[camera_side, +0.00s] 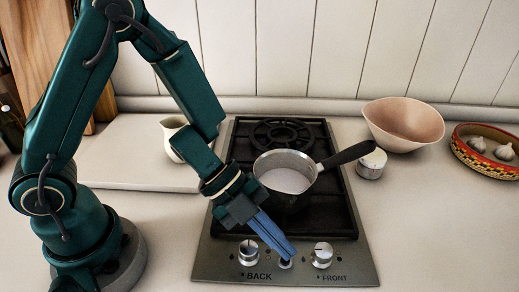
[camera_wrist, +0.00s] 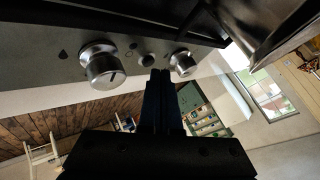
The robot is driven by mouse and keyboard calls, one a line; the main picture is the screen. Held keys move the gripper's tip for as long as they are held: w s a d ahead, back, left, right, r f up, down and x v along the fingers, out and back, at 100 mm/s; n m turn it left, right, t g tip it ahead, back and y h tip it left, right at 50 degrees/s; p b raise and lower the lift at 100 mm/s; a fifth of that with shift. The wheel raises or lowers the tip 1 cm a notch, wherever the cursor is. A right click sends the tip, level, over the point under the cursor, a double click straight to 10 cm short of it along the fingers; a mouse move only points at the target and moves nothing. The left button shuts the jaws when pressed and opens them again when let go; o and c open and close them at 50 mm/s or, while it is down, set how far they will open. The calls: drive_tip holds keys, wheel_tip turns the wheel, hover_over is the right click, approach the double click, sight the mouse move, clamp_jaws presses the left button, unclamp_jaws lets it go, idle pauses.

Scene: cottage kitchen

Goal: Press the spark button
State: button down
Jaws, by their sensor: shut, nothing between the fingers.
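The spark button (camera_side: 285,264) is a small round button on the hob's front panel, between the BACK knob (camera_side: 247,250) and the FRONT knob (camera_side: 321,255).
A saucepan (camera_side: 286,181) of pale liquid stands on the hob (camera_side: 215,262) close behind my gripper, its dark handle reaching right. A small lidded pot (camera_side: 371,164), a pink bowl (camera_side: 403,124) and a patterned dish of garlic (camera_side: 466,153) stand right. A cream jug (camera_side: 171,137) stands left.

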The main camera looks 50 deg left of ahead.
sight(279, 258)
drive_tip(key=shift+f, duration=0.1)
idle(0.3)
drive_tip(key=shift+f, duration=0.35)
drive_tip(key=shift+r, duration=0.45)
idle(0.3)
drive_tip(key=shift+r, duration=3)
